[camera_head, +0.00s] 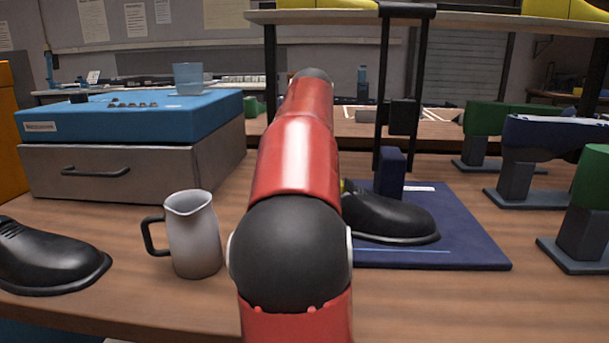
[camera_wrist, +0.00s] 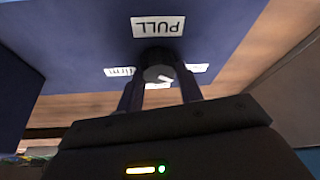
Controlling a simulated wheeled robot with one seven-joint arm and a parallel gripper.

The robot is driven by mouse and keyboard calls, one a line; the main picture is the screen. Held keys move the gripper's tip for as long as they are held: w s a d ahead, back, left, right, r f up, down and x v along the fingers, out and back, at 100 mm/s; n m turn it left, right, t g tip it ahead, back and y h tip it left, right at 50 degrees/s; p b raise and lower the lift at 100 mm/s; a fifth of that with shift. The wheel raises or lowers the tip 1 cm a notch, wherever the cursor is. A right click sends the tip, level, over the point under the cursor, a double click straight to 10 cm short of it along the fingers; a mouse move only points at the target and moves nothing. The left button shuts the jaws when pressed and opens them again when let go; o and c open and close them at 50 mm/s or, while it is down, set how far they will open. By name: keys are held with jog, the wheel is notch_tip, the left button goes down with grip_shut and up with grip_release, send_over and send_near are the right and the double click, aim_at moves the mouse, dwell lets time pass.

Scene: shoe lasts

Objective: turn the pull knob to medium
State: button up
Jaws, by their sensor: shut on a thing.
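The pull knob (camera_wrist: 157,71) is a small dark knob with a light pointer mark on its face. It sits on a navy blue panel (camera_wrist: 75,35), below an upside-down white PULL label (camera_wrist: 157,26). Smaller labels flank it: one reading "firm" (camera_wrist: 119,71), one on the right (camera_wrist: 197,68) and one below, partly covered. My gripper (camera_wrist: 161,77) is shut on the knob, one finger on each side. The pointer mark slants toward the lower right in the wrist view. In the head view my red arm hides the gripper and knob.
A navy base (camera_head: 470,240) bears a black shoe (camera_head: 390,216) beside my arm. A metal jug (camera_head: 193,240) and another black shoe (camera_head: 50,258) stand left. A blue-topped box with a drawer (camera_head: 110,172) is behind them. Several shoe-last stands are at right.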

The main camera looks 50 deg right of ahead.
jog(key=m+g, duration=0.1)
jog(key=m, duration=0.2)
jog(key=m+h, duration=0.1)
jog(key=m, duration=0.1)
jog(key=shift+w+m+g, duration=0.1)
jog(key=shift+m+g, duration=0.3)
jog(key=m+g, duration=0.1)
jog(key=m, duration=0.3)
jog(key=shift+m+g+h, duration=0.4)
jog(key=o, duration=1)
jog(key=shift+r, duration=0.1)
